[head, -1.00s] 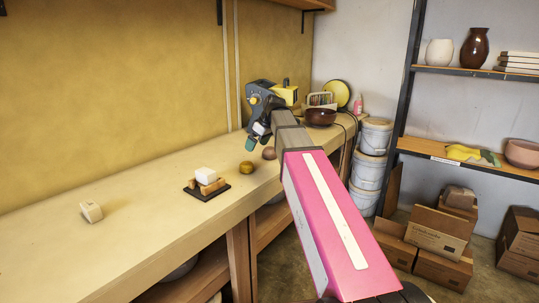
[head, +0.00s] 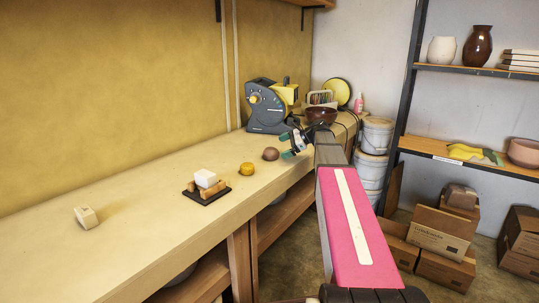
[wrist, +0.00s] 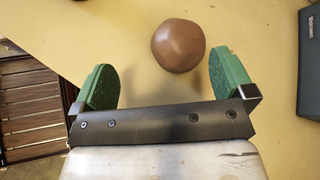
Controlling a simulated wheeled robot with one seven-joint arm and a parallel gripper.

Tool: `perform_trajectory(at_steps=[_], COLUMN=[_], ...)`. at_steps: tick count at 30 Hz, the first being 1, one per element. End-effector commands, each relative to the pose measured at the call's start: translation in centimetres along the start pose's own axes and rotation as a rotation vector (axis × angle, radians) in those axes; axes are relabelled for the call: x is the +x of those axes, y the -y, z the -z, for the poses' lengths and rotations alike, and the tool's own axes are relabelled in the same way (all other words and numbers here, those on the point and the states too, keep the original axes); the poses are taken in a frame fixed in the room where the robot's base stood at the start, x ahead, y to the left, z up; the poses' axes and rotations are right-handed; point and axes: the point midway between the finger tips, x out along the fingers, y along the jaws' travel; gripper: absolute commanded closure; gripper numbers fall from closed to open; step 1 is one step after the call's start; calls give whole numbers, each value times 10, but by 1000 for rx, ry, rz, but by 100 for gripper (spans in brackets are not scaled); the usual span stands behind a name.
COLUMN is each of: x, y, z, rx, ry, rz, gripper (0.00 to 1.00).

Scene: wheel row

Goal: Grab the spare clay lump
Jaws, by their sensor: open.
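A rounded brown clay lump (head: 270,153) rests on the pale worktop. My gripper (head: 287,145) is at the right of it, low near the worktop's front edge, with its green fingers pointing toward the lump. In the wrist view the lump (wrist: 178,45) lies just ahead of the fingertips, nearer the right finger. My gripper (wrist: 162,62) is open and empty there, and neither finger touches the lump.
A yellow round object (head: 247,169) sits left of the lump. Beyond it is a dark board (head: 207,194) with a white block and wooden pieces. A grey machine (head: 268,105) and a dark bowl (head: 321,115) stand behind.

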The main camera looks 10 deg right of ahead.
Motion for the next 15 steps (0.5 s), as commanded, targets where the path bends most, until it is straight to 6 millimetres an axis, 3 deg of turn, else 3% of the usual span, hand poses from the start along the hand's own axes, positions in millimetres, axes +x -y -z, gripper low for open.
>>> perform_trajectory(at_steps=[6, 11, 15], x=[-20, -26, -18], y=[6, 7, 8], z=[25, 31, 31], rx=[373, 485, 503], ry=[89, 120, 125], rz=[60, 72, 72], gripper=[0, 0, 0])
